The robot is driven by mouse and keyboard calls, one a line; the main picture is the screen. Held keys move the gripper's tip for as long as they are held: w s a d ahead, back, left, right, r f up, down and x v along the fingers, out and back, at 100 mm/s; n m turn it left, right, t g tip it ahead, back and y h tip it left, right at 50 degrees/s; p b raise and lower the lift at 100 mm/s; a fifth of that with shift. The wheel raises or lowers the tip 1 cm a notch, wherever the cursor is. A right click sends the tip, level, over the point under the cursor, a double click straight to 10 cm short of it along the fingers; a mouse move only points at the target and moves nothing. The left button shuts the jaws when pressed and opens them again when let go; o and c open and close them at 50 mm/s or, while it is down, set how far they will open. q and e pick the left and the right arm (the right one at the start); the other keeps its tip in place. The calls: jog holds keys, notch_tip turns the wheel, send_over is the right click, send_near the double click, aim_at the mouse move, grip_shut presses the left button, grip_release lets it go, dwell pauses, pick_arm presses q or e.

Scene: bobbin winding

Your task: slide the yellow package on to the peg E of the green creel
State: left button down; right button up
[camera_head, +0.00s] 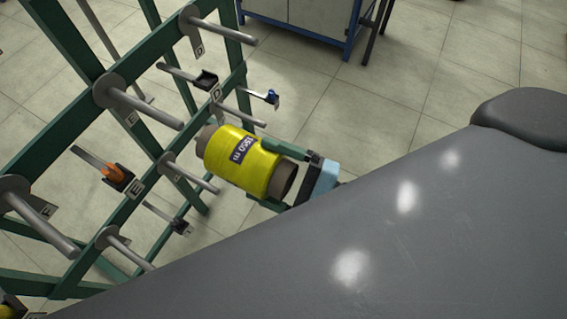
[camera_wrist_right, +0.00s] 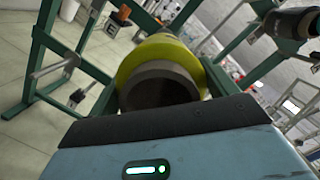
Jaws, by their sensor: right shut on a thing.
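The yellow package (camera_head: 232,158) has a dark label reading 1500 m and a grey-brown tube showing at both ends. My right gripper (camera_head: 270,172) is shut on it from its right end, with a finger along the upper side. The wrist view shows the package's open tube end (camera_wrist_right: 160,88) close in front of the gripper. The green creel (camera_head: 75,50) stands at the left. Its peg E (camera_head: 150,108) is a grey rod with a round disc, beside a plate marked E. The package's left end is just right of this peg's tip, apart from it and roughly in line.
Peg D (camera_head: 222,30) is above and peg F (camera_head: 40,226) below on the creel. Brackets, one with an orange part (camera_head: 116,178), and thinner rods (camera_head: 240,113) lie near the package. A blue-framed cabinet (camera_head: 300,18) stands at the back; the tiled floor (camera_head: 400,90) is clear.

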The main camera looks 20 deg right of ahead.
jog(key=x, duration=0.3)
jog(key=shift+w, duration=0.25)
jog(key=shift+w+a+f, duration=0.1)
jog(key=shift+w+f, duration=0.05)
jog(key=shift+w, duration=0.1)
jog(key=shift+p+x, duration=0.55)
jog(key=shift+x, duration=0.7)
jog(key=shift+w+a, duration=0.35)
jog(key=shift+w, duration=0.35)
jog(key=shift+x, duration=0.85)
jog(key=shift+w+f, duration=0.1)
